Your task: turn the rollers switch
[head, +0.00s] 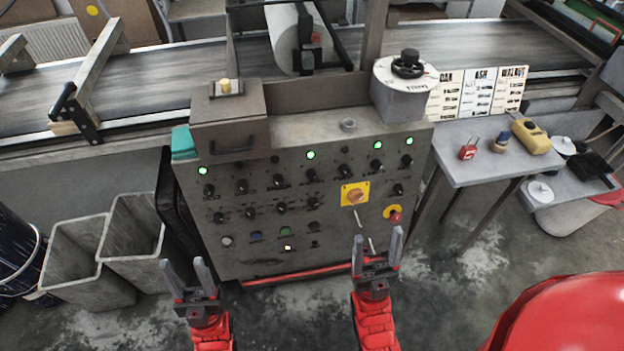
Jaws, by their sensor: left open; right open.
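The grey control cabinet (262,227) stands in front of me, its sloped panel carrying several black rotary switches, such as one black knob (281,208). The labels are too small to read, so I cannot tell which knob is the rollers switch. A yellow plate with a rotary switch (355,194) and a red button on a yellow ring (394,214) sit at the panel's right. My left gripper (187,273) is open and empty, below and left of the panel. My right gripper (377,246) is open and empty, in front of the panel's lower right; neither visibly holds a knob.
A conveyor (180,72) runs behind the cabinet. A side table (478,166) at right holds a red padlock (468,148) and a yellow device (531,136). Grey bins (72,258) stand at left. A handwheel (408,64) tops the cabinet. Several green lamps (311,155) are lit.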

